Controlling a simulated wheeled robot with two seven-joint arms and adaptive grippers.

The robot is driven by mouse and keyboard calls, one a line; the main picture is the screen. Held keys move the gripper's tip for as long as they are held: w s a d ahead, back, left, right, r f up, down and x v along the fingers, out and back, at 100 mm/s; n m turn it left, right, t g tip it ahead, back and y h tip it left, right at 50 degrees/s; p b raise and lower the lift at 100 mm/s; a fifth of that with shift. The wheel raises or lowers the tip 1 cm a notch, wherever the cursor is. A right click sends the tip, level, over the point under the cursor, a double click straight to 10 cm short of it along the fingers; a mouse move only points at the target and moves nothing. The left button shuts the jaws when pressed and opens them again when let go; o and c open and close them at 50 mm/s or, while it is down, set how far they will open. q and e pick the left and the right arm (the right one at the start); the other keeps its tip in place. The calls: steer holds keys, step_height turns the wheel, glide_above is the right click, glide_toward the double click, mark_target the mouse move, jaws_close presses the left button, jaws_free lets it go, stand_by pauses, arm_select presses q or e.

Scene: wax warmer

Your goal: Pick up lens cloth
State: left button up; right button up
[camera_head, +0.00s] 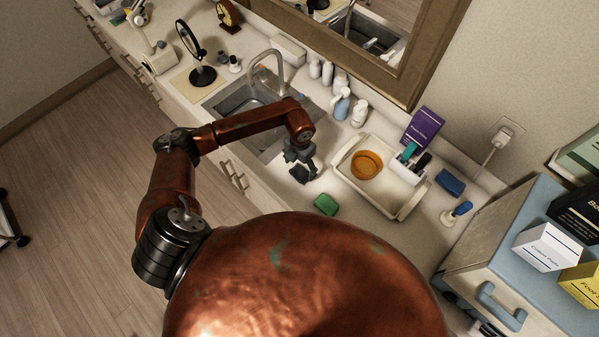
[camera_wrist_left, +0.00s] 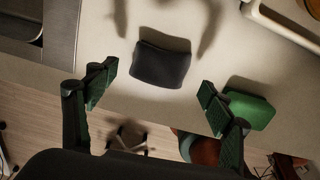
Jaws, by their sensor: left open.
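The lens cloth appears to be the small dark grey, slightly rumpled piece on the pale counter, seen in the left wrist view (camera_wrist_left: 160,66) and in the head view (camera_head: 299,175). It lies near the counter's front edge, right of the sink. My left gripper (camera_head: 301,160) is over it, fingers pointing down. In the left wrist view my left gripper (camera_wrist_left: 157,81) is open and empty, with its green-padded fingers apart on either side of the cloth's lower part. The height gap is hard to judge. My right gripper is not in view.
A green block (camera_head: 326,204) lies close by, right of the cloth. A cream tray (camera_head: 402,208) holding an orange bowl (camera_head: 367,164) stands further right. The sink (camera_head: 232,101) is behind left. Bottles (camera_head: 342,107) stand at the back. A blue item (camera_head: 450,182) lies right.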

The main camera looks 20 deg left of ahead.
mark_target(300, 171)
arm_select(q)
step_height(300, 171, down, 4)
steer(key=shift+w+r+p, duration=0.1)
steer(key=shift+r+p, duration=0.1)
steer(key=shift+p, duration=0.45)
steer(key=shift+f, duration=0.4)
steer(key=shift+c, duration=0.2)
steer(key=c, duration=1.2)
steer(key=shift+r, duration=0.15)
